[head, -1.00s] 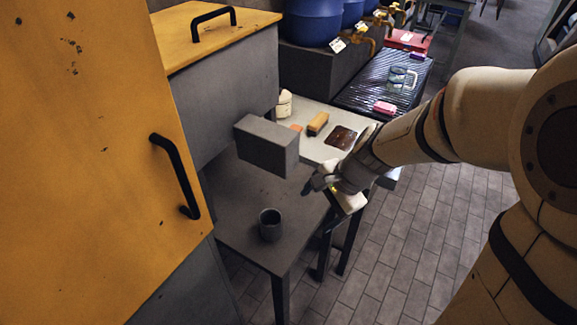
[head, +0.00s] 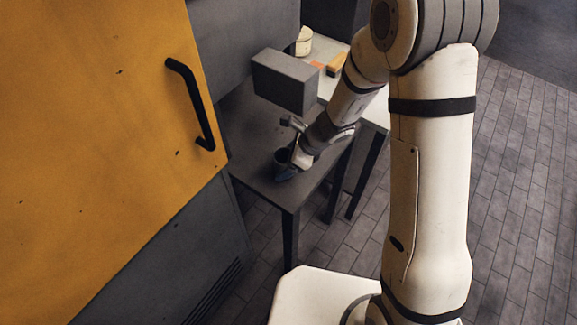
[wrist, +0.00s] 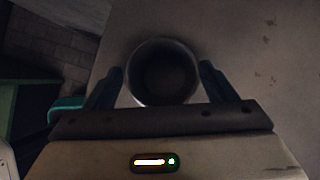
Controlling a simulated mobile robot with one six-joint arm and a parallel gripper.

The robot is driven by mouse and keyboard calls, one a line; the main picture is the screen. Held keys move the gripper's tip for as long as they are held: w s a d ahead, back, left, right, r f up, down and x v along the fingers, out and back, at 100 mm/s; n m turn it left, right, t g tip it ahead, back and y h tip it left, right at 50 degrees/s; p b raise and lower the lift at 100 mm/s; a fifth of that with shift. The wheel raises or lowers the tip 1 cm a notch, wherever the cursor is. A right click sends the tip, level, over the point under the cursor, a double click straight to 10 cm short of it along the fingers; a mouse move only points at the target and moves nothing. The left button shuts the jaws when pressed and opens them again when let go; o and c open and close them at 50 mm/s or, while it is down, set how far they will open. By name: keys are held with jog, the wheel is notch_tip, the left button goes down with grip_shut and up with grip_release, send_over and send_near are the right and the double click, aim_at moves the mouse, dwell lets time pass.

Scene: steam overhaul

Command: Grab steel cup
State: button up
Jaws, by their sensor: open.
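The steel cup (wrist: 162,72) is a dark grey, open-topped cup standing upright on the grey table (head: 262,183). In the head view the cup (head: 281,156) is partly hidden behind my gripper (head: 287,172). In the wrist view my gripper (wrist: 161,84) is open, with one dark finger on each side of the cup. The cup's round rim and dark inside lie between the fingers. A gap shows at the right finger; the left finger is close to the cup wall. Whether either finger touches it I cannot tell.
A grey box-shaped block (head: 285,80) stands behind the cup. A yellow cabinet door (head: 100,130) with a black handle (head: 192,105) is at left. A pale table (head: 375,108) with small items stands farther back. Tiled floor (head: 520,180) is clear at right.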

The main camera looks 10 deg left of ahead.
jog(key=shift+a+f, duration=0.4)
jog(key=shift+f, duration=0.2)
jog(key=shift+c, duration=0.6)
jog(key=c, duration=1)
jog(key=shift+r, duration=0.15)
